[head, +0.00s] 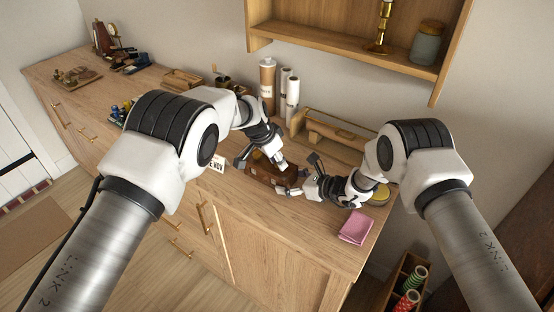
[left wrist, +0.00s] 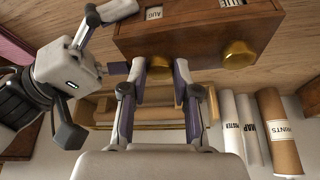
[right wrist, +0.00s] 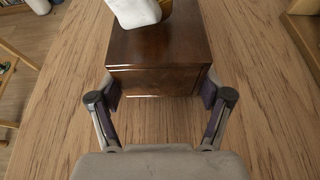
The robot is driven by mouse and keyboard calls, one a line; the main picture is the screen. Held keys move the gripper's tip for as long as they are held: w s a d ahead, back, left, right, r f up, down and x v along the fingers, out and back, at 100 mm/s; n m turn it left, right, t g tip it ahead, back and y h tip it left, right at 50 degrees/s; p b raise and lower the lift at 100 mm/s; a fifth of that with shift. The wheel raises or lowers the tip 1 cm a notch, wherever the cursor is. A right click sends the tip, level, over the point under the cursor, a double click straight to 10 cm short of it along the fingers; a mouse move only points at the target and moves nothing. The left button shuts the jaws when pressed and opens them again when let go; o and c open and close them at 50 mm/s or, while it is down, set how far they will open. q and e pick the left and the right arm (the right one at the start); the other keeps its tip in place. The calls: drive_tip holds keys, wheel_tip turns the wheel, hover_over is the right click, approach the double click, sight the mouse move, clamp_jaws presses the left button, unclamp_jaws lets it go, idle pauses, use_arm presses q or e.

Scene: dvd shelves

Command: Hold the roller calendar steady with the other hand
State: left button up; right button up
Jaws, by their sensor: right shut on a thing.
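The roller calendar is a dark brown wooden box (head: 262,174) on the wooden counter, partly hidden by my grippers. In the left wrist view the calendar (left wrist: 205,38) shows a small window reading AUG and two brass knobs. My left gripper (left wrist: 160,66) has its fingers apart on either side of one brass knob (left wrist: 158,62); it also shows in the head view (head: 264,162). My right gripper (right wrist: 160,93) is shut on the end of the calendar (right wrist: 160,50), one finger against each side. In the head view the right gripper (head: 297,181) is at the box's right end.
A card reading NOV (head: 216,164) is left of the calendar. Paper rolls (head: 291,92) and a tube (head: 267,80) stand behind, beside a wooden rack (head: 335,134). A pink cloth (head: 356,227) lies at the right front. A wall shelf (head: 340,45) hangs above.

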use_arm(q)
clamp_jaws()
drive_tip(key=shift+n+t+y, duration=0.4)
drive_tip(key=shift+n+t, duration=0.1)
drive_tip(key=shift+n, duration=1.1)
drive_tip(key=o, duration=1)
unclamp_jaws()
drive_tip(key=shift+d, duration=0.1)
